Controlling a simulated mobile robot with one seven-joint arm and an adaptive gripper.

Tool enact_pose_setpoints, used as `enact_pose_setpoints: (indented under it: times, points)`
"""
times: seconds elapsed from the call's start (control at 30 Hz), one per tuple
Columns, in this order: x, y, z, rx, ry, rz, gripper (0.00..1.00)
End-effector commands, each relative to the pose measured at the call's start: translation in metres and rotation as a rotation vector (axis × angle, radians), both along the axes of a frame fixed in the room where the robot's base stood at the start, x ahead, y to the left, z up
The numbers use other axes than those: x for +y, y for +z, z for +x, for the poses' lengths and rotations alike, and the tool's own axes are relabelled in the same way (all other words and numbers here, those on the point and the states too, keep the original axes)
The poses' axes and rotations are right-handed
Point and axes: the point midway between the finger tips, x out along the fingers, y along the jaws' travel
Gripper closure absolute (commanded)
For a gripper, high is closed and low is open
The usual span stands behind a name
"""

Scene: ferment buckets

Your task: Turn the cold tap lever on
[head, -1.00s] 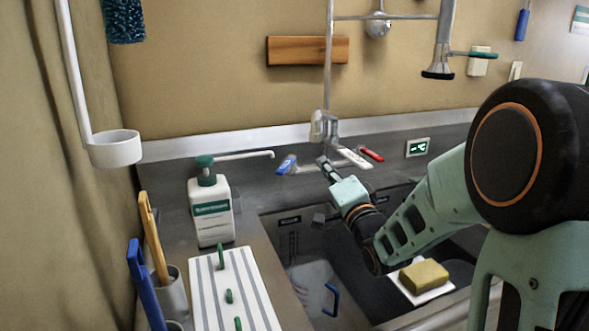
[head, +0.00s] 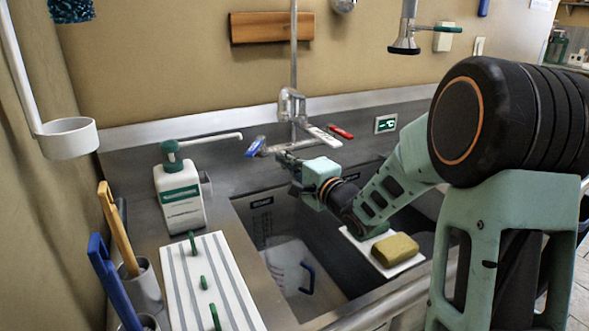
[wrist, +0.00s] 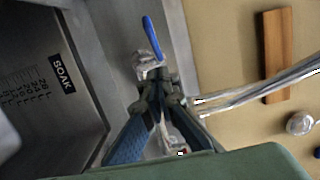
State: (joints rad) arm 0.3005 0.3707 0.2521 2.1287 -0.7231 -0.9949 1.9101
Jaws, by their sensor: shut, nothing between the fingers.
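The blue cold tap lever (head: 255,146) sticks out at the left side of the tap (head: 291,107) behind the sink. It also shows in the wrist view (wrist: 153,38), beyond my fingertips. My gripper (head: 284,158) is in front of the tap base, just right of and slightly below the blue lever. In the wrist view my gripper (wrist: 160,88) is shut with nothing held, close to the metal fitting below the blue lever. I cannot tell whether the fingertips touch that fitting. The red lever (head: 341,132) is at the tap's right side.
The sink basin (head: 262,222), marked SOAK, holds a clear jug (head: 287,270) with a blue handle. A yellow sponge (head: 395,249) lies on a white tray at the right.

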Motion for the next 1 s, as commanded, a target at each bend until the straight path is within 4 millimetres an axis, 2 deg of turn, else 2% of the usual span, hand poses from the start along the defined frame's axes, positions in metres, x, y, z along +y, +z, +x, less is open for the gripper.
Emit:
enact_pose_setpoints:
  times: [0.1, 0.3, 0.5, 0.83, 1.0]
  points:
    - [0.013, -0.001, 0.020, -0.001, 0.002, 0.001, 1.00]
    - [0.040, -0.001, 0.026, -0.001, 0.001, 0.001, 1.00]
    - [0.049, 0.000, 0.028, 0.001, -0.001, 0.001, 1.00]
    - [0.050, 0.000, 0.028, 0.001, -0.001, 0.001, 1.00]
    - [0.068, 0.001, 0.027, 0.001, 0.002, 0.001, 1.00]
